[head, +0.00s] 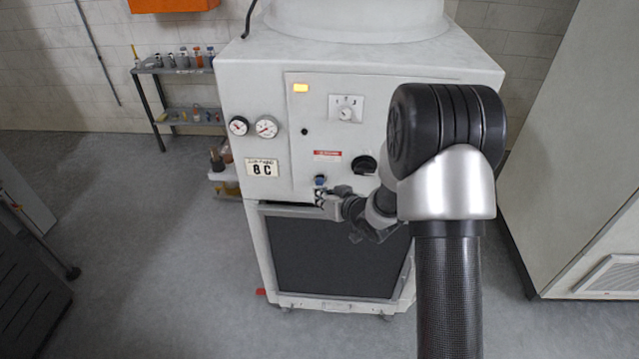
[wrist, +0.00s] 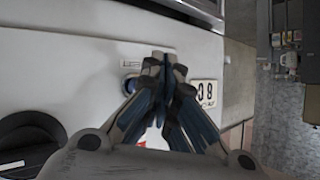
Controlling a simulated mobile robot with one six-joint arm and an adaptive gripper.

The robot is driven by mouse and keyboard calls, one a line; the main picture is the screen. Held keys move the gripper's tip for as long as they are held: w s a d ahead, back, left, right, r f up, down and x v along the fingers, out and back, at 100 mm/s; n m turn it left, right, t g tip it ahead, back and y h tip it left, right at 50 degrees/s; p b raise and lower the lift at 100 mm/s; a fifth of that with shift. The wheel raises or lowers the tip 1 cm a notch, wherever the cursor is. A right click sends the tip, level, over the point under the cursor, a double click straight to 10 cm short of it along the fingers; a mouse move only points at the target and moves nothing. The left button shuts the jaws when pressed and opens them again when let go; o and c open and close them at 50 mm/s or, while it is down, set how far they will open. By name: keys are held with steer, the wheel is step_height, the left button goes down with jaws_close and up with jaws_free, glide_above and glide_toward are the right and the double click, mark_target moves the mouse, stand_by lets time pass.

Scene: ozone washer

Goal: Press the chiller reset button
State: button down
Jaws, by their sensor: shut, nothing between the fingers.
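The chiller (head: 385,110) is a white cabinet with a front control panel. A small blue button (head: 320,180) sits low on the panel, below a red label; its marking is too small to read. In the wrist view the blue button (wrist: 130,85) shows just left of my fingers, partly hidden by them, under a small label. My gripper (head: 321,197) is at the panel, just below the blue button in the head view. In the wrist view my gripper (wrist: 165,62) is shut and empty. I cannot tell whether its tips touch the panel.
A black round fitting (head: 365,165) is right of the button. Two gauges (head: 266,127) and an "8 C" plate (head: 262,168) are to the left. A dark grille (head: 325,255) is below. A shelf (head: 180,115) stands behind left; a tall cabinet (head: 575,170) stands right.

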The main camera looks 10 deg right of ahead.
steer(key=shift+w, duration=0.1)
stand_by(0.6)
steer(key=shift+w+d, duration=0.15)
steer(key=shift+w, duration=0.15)
steer(key=shift+w+d, duration=0.15)
steer(key=shift+w, duration=0.3)
stand_by(0.7)
steer(key=shift+s, duration=0.1)
steer(key=shift+s+a, duration=0.3)
steer(key=shift+s, duration=0.45)
steer(key=shift+s, duration=0.1)
steer(key=s, duration=0.1)
steer(key=s+a, duration=0.1)
steer(key=s, duration=0.1)
steer(key=s+b, duration=0.1)
steer(key=shift+s+a, duration=0.25)
steer(key=shift+a, duration=0.05)
stand_by(0.6)
